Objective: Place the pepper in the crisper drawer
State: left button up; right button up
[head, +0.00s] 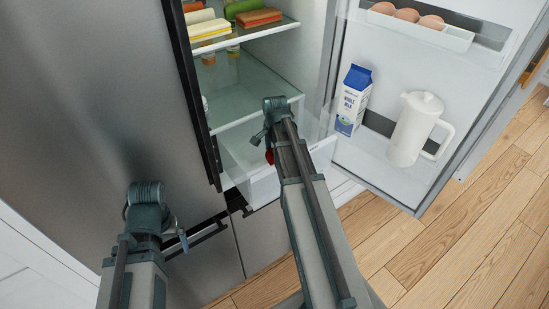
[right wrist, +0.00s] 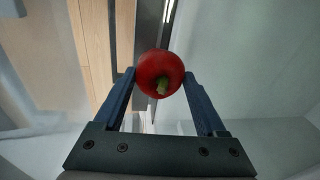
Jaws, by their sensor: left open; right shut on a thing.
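A red pepper (right wrist: 158,72) with a green stem is held between the two fingers of my right gripper (right wrist: 160,78). In the head view only a small red part of the pepper (head: 269,156) shows beside my right gripper (head: 262,140). The crisper drawer (head: 262,190) is pulled out at the bottom of the fridge, and the right gripper is over it. My right arm hides part of the drawer, and I cannot see its inside fully. My left gripper (head: 175,242) is open and empty, low in front of the closed grey door.
The fridge door stands open at right, holding a milk carton (head: 353,100), a white pitcher (head: 415,128) and several eggs (head: 407,14). Food packages (head: 208,30) lie on the upper shelf. A glass shelf (head: 238,90) is above the drawer. Wood floor (head: 470,240) is clear at right.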

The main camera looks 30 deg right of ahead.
pick_arm(q)
jog(key=shift+f, duration=0.2)
pick_arm(e)
jog(key=shift+f, duration=0.25)
jog(key=shift+f, duration=0.2)
jog(key=o, duration=1.4)
jog(key=shift+r, duration=0.1)
pick_arm(q)
jog(key=shift+f, duration=0.15)
pick_arm(e)
jog(key=shift+r, duration=0.1)
pick_arm(q)
notch_tip(320, 180, up, 12)
jog(key=p, duration=1.2)
pick_arm(e)
jog(key=r, duration=0.4)
jog(key=s+r, duration=0.1)
jog(key=r, duration=0.3)
jog(key=s+a+r, duration=0.1)
jog(key=r, duration=0.3)
jog(key=shift+w+f, duration=0.1)
jog(key=shift+f, duration=0.05)
